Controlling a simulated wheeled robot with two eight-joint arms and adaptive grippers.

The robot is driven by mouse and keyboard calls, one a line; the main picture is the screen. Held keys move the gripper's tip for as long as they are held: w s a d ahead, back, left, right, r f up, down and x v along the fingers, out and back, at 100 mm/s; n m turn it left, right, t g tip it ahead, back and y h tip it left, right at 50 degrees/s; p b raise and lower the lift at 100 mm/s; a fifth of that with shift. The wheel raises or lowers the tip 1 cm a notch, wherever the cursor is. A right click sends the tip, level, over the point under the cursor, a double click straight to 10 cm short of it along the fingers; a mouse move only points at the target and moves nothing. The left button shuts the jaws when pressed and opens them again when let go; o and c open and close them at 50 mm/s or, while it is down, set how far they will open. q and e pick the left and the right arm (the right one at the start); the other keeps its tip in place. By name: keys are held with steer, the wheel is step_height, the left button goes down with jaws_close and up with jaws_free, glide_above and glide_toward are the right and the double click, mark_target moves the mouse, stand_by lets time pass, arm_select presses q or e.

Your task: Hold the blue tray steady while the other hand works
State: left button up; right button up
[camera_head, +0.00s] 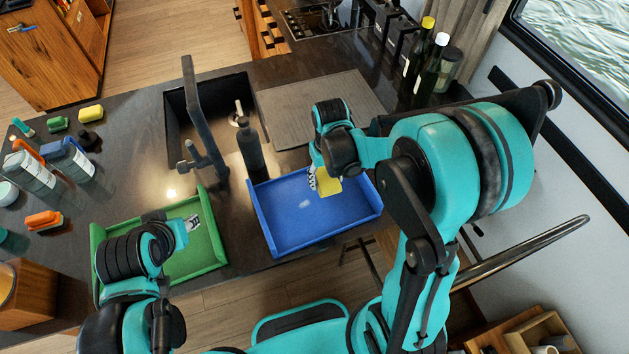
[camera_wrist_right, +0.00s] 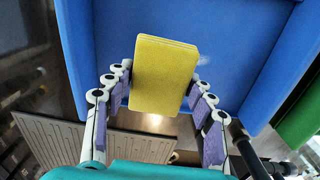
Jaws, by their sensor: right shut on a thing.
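The blue tray (camera_head: 300,222) lies on the dark counter near its front edge. My right gripper (camera_head: 322,183) is over the tray's back right part, shut on a yellow block that looks like a sponge (camera_head: 329,186). In the right wrist view the sponge (camera_wrist_right: 165,75) sits between the purple-padded fingers, with the blue tray (camera_wrist_right: 225,35) behind it. I cannot tell whether the sponge touches the tray. My left gripper (camera_head: 193,223) is over the green tray (camera_head: 211,258), apart from the blue tray. Its finger opening is too small to judge.
A sink with a dark faucet (camera_head: 200,120) and a dark bottle (camera_head: 250,145) stand behind the trays. A grey ribbed mat (camera_head: 320,105) lies behind the blue tray. Bottles (camera_head: 412,72) stand at the back right. Bottles, brushes and sponges (camera_head: 91,113) crowd the left.

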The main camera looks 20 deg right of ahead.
arm_select(q)
steer(key=shift+r+p, duration=0.45)
steer(key=shift+r, duration=0.05)
arm_select(e)
steer(key=d+r, duration=0.2)
steer(key=d, duration=0.3)
steer(key=shift+d, duration=0.35)
arm_select(q)
steer(key=m+g, duration=0.7)
steer(key=m, duration=2.8)
glide_toward(259, 211)
step_height(259, 211, down, 10)
steer(key=shift+f, duration=0.1)
jaws_close()
